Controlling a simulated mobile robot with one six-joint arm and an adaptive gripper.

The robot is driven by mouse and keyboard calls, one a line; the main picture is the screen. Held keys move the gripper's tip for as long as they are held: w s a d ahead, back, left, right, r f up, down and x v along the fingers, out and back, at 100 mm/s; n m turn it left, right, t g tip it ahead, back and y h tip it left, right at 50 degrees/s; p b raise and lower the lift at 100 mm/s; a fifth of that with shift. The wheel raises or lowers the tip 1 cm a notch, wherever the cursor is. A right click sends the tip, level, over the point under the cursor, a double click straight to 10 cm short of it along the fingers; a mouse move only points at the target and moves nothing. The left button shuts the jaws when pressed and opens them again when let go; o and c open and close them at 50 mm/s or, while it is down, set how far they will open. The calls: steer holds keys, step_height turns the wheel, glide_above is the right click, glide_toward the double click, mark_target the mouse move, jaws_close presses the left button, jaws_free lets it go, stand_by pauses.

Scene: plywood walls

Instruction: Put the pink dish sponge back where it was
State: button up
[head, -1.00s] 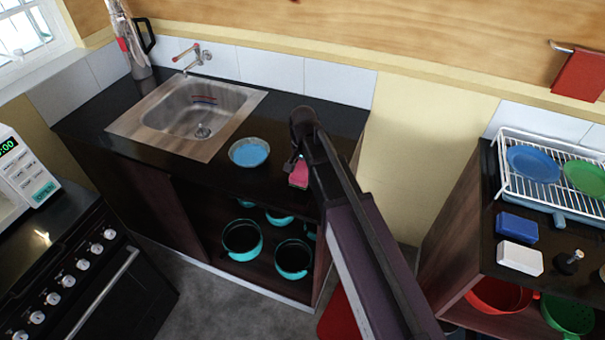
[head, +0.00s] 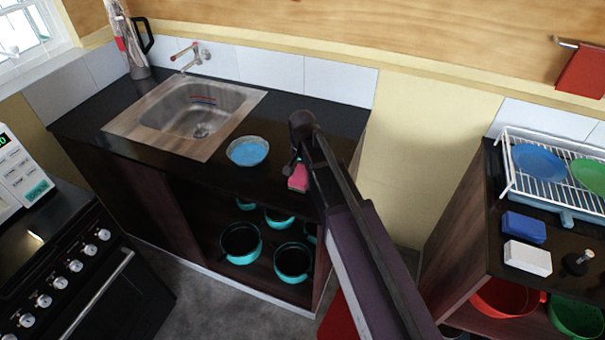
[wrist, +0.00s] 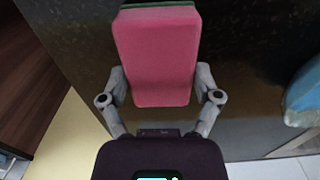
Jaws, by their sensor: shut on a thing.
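The pink dish sponge (wrist: 156,58) is between the fingers of my gripper (wrist: 160,88) in the wrist view, with a green layer at its far edge. Both fingers press on its sides, so the gripper is shut on it. In the head view the sponge (head: 298,178) shows as a small pink patch below my gripper (head: 296,164), over the front right part of the black sink counter (head: 100,117). My arm hides part of it. I cannot tell whether the sponge touches the counter.
A bowl with blue contents (head: 248,152) stands left of the sponge, near the sink (head: 190,110). Teal pots (head: 240,243) sit in the open shelf below. On the right counter are a blue sponge (head: 523,227), a white block (head: 527,258) and a dish rack (head: 515,180).

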mark_target(303, 172)
steer(key=o, duration=0.8)
steer(key=shift+f, duration=0.1)
steer(key=shift+r, duration=0.2)
step_height(303, 172, up, 12)
steer(key=p, duration=1.2)
steer(key=shift+f, duration=0.1)
stand_by(0.5)
steer(key=s+d+n, duration=0.2)
steer(key=s+d, duration=0.5)
steer(key=d, duration=0.2)
steer(key=s+d+n, duration=0.2)
steer(key=s+d, duration=0.4)
steer(key=d, duration=0.4)
steer(key=shift+s+d, duration=0.2)
steer(key=shift+s, duration=0.2)
